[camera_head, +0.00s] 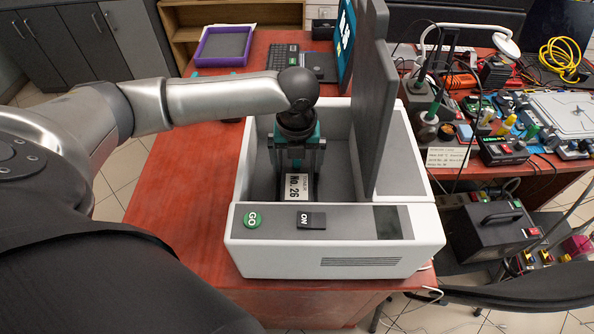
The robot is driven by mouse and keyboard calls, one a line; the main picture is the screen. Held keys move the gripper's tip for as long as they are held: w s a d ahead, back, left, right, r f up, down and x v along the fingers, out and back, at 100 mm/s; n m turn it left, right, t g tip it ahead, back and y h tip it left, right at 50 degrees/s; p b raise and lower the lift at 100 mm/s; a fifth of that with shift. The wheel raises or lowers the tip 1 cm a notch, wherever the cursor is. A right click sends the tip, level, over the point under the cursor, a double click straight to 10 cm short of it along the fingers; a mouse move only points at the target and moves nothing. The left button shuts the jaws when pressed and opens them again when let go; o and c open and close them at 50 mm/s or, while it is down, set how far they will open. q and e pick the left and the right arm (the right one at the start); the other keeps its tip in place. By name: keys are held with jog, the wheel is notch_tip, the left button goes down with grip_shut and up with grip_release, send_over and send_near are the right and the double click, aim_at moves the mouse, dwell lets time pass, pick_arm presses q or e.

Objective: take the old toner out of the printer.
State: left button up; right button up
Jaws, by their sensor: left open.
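The white printer (335,255) stands on the red table with its dark grey lid (375,110) raised upright. Its front panel has a green GO button and a black ON switch. My left gripper (298,172) reaches down into the open bay from above, with its fingers apart. My right gripper is not in view.
A purple tray (223,46), a keyboard (283,56) and a monitor (346,42) sit behind the printer. The right-hand table is crowded with cables, tools and devices. The red table (185,185) is clear left of the printer. The raised lid stands close to the right of my gripper.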

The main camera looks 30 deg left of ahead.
pick_arm(q)
jog(key=shift+r, duration=0.1)
grip_shut()
dwell(0.7)
